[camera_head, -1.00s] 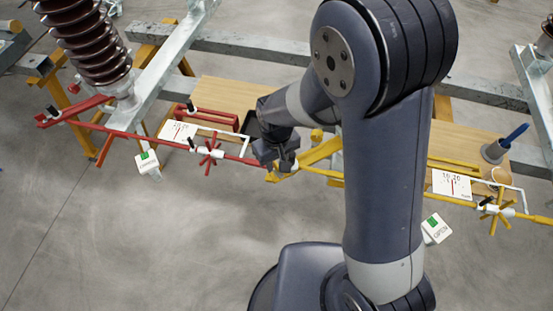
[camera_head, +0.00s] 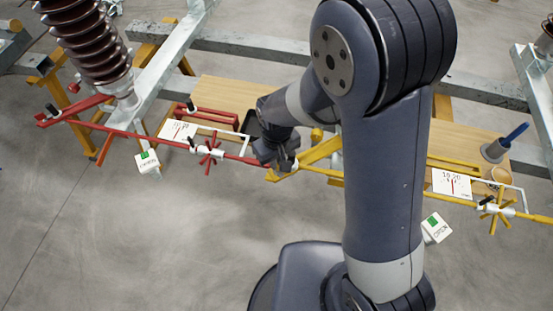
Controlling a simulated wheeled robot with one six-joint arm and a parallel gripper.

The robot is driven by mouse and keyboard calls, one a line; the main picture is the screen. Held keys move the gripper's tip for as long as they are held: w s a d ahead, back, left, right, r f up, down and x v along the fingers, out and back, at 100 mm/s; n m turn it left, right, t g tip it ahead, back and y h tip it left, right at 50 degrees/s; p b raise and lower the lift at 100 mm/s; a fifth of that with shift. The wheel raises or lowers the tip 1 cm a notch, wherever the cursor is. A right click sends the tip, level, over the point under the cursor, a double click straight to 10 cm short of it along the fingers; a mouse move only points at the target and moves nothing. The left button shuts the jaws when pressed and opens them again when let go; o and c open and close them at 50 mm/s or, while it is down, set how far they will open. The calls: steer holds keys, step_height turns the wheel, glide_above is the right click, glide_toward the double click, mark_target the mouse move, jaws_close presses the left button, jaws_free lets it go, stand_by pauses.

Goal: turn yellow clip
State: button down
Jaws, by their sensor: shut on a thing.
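My gripper (camera_head: 283,165) points down at the middle of the long bar, where its red part meets its yellow part. It is shut on a small yellow piece (camera_head: 275,177) that shows just below the fingers and seems to be the yellow clip. My fingers and wrist hide most of this piece, so its angle is hard to tell. The yellow bar (camera_head: 327,172) runs right from there, behind my arm. The red bar (camera_head: 244,158) runs left. A yellow spoked handle (camera_head: 496,211) sits on the yellow bar at far right.
A red spoked handle (camera_head: 209,152) and a white scale card (camera_head: 178,131) are left of my gripper. Another scale card (camera_head: 452,184) is at right. White caution tags (camera_head: 148,162) hang below the bars. A wooden board (camera_head: 235,95) lies behind. The floor in front is clear.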

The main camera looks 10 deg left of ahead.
steer(key=n+b, duration=0.2)
steer(key=n, duration=0.3)
steer(key=n+b, duration=0.2)
steer(key=n, duration=0.3)
steer(key=n+b, duration=0.1)
steer(key=n, duration=0.3)
steer(key=shift+n+b, duration=0.35)
steer(key=shift+n, duration=1.55)
steer(key=c, duration=1.6)
jaws_free()
steer(key=shift+o, duration=0.2)
